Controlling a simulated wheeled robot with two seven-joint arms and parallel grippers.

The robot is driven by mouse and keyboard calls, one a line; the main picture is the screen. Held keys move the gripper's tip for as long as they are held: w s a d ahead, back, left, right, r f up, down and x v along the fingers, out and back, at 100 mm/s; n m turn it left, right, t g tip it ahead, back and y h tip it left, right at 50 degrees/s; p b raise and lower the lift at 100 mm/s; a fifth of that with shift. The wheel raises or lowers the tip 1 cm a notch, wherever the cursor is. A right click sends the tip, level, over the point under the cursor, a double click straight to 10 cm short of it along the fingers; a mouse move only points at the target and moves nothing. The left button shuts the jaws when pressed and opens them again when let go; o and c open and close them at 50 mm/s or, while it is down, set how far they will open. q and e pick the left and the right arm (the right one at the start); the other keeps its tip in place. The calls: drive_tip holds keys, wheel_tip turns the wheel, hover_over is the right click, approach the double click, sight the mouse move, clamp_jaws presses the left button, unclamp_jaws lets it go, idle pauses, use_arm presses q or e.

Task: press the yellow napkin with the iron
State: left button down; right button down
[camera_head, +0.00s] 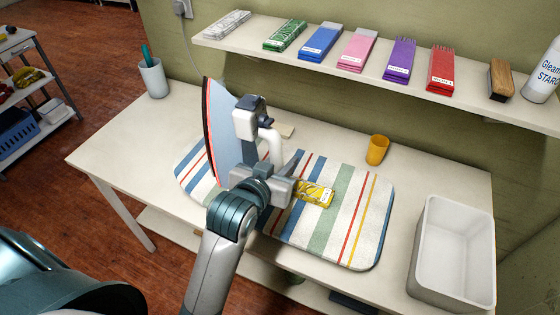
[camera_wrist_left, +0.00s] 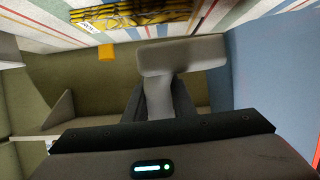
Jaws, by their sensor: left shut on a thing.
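The iron (camera_head: 228,135), with a blue body and a dark, red-edged plate, is tipped up on its side above the left part of the striped ironing pad (camera_head: 352,225). My left gripper (camera_head: 274,168) is shut on its pale handle, and the fingers partly hide the grip. In the left wrist view, the iron's blue side (camera_wrist_left: 270,75) fills the right. The yellow patterned napkin (camera_head: 316,194) lies folded on the pad, just right of the gripper. It also shows in the wrist view (camera_wrist_left: 135,14). My right gripper is not in view.
An orange cup (camera_head: 377,150) stands behind the pad. A white bin (camera_head: 453,250) is at the right, and a grey cup (camera_head: 153,80) at the far left. A wall shelf (camera_head: 400,88) holds several folded cloths, a brush and a starch bottle (camera_head: 544,75).

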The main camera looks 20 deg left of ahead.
use_arm(q)
drive_tip(key=w+d+r+n+t+h+p, duration=0.1)
drive_tip(key=w+d+r+n+h+p, duration=0.2)
drive_tip(key=d+r+n+p, duration=0.3)
drive_tip(key=w+d+r+n+t+h+p, duration=0.1)
drive_tip(key=w+d+r+n+h+p, duration=0.2)
drive_tip(key=d+r+n+p, duration=0.3)
drive_tip(key=r+h+p, duration=0.1)
drive_tip(key=p, duration=0.1)
drive_tip(key=shift+w+d+r+n+t+p, duration=0.2)
drive_tip(key=shift+d+r+n+t+p, duration=0.05)
drive_tip(key=shift+r+n+t+p, duration=0.15)
drive_tip(key=shift+f, duration=0.15)
wheel_tip(320, 180, down, 8)
drive_tip(key=b, duration=0.7)
drive_tip(key=shift+f, duration=0.25)
